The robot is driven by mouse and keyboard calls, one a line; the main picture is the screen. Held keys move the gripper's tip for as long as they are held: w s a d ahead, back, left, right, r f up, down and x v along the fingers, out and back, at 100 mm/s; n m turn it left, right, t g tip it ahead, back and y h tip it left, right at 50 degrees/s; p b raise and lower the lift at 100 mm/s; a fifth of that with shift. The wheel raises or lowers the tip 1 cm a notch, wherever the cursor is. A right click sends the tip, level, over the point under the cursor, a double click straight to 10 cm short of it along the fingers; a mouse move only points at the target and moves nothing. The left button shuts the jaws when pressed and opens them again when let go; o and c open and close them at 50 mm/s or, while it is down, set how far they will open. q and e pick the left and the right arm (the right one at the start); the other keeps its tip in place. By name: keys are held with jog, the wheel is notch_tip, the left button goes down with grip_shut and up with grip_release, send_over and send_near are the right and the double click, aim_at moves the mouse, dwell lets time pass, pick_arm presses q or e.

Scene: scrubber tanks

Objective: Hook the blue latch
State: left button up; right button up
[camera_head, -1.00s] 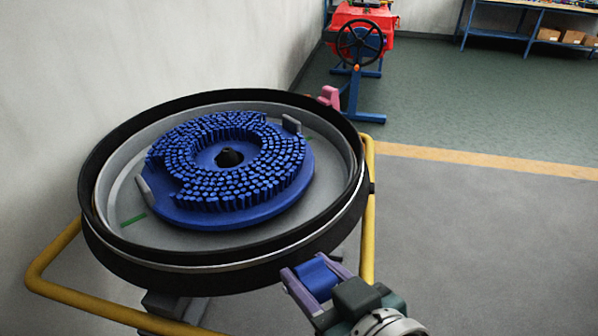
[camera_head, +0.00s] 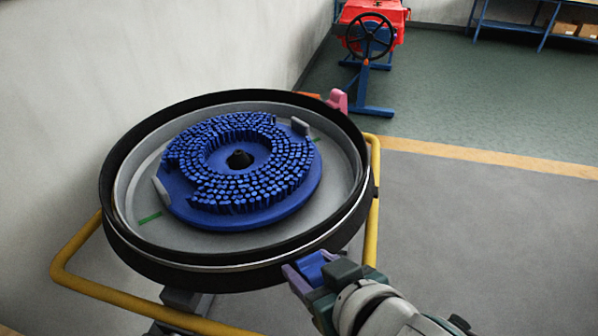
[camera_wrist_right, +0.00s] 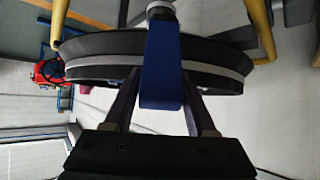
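The blue latch (camera_head: 314,264) is at the near right side of the round black-rimmed tank (camera_head: 225,276), just outside its rim. In the right wrist view the latch (camera_wrist_right: 162,62) is a broad blue strip in front of the dark rim. My right gripper (camera_head: 309,268) has its purple fingers on both sides of the latch, close against its edges; the fingers also show in the right wrist view (camera_wrist_right: 163,82). The latch's far end and any catch on the rim are hard to make out. My left gripper is not in view.
A blue brush disc (camera_head: 285,212) lies inside the tank. A pink latch (camera_head: 338,100) is at the tank's far right side. A yellow tube frame (camera_head: 150,308) surrounds the tank. A wall is close at left; the floor at right is clear. A red machine (camera_head: 372,22) stands behind.

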jog(key=shift+o, duration=1.4)
jog(key=shift+s+d+r+p, duration=0.15)
jog(key=shift+s+r+p, duration=0.1)
jog(key=shift+r+p, duration=0.05)
jog(key=p+v, duration=0.3)
jog(key=v, duration=0.6)
jog(key=shift+s, duration=0.15)
